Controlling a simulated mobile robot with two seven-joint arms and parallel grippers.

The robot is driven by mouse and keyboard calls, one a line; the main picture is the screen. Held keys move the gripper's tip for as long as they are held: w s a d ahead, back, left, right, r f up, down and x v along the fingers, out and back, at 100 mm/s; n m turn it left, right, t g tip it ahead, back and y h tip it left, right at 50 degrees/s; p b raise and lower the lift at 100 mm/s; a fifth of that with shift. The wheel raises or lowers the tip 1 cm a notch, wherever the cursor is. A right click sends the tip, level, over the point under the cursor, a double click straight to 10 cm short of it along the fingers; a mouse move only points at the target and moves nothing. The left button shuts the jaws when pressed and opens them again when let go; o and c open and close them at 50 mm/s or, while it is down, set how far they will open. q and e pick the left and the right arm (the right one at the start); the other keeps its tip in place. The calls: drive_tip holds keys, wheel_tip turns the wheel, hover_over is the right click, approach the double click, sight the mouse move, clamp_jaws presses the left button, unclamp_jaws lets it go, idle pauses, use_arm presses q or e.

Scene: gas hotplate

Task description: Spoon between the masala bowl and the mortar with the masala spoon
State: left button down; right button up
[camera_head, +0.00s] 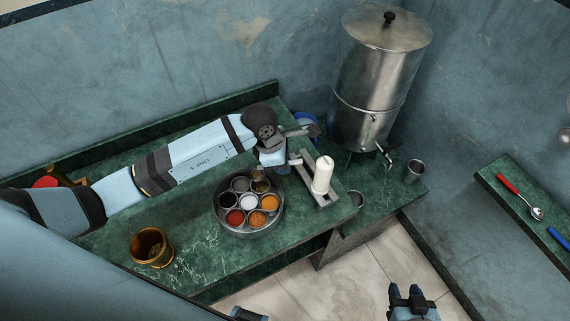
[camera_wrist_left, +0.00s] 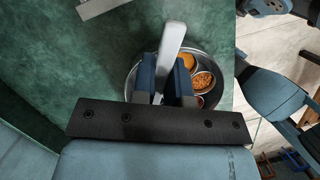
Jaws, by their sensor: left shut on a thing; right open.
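The round steel masala tin (camera_head: 222,222) stands on the green counter with several small bowls of coloured spice in it; it also shows in the left wrist view (camera_wrist_left: 137,63). My left gripper (camera_wrist_left: 165,88) is shut on the pale spoon handle (camera_wrist_left: 172,42), above the tin's edge. The spoon's bowl end is hidden, so I cannot tell whether it touches spice. My right gripper (camera_head: 407,291) is open and empty at the bottom, away from the counter.
A tall steel dispenser (camera_head: 378,85) with a tap stands in the corner, a steel cup (camera_head: 414,171) beside it. A white cylinder (camera_head: 323,172) is right of the tin. A side shelf holds a red-handled spoon (camera_head: 509,184). The counter between mortar and tin is clear.

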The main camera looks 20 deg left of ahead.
use_arm(q)
drive_tip(key=shift+s+a+f+t+h+b, duration=0.25)
drive_tip(key=shift+a+f+t+h+b, duration=0.3)
drive_tip(key=shift+h+b, duration=0.6)
drive_tip(key=h+b, duration=0.1)
drive_tip(key=b, duration=0.1)
drive_tip(key=a+b, duration=0.1)
drive_tip(key=b, duration=0.1)
drive_tip(key=shift+s+a+f+t+h, duration=0.2)
drive_tip(key=shift+s+a+t+h, duration=0.05)
drive_tip(key=shift+h, duration=0.1)
drive_tip(key=shift+f+b, duration=1.75)
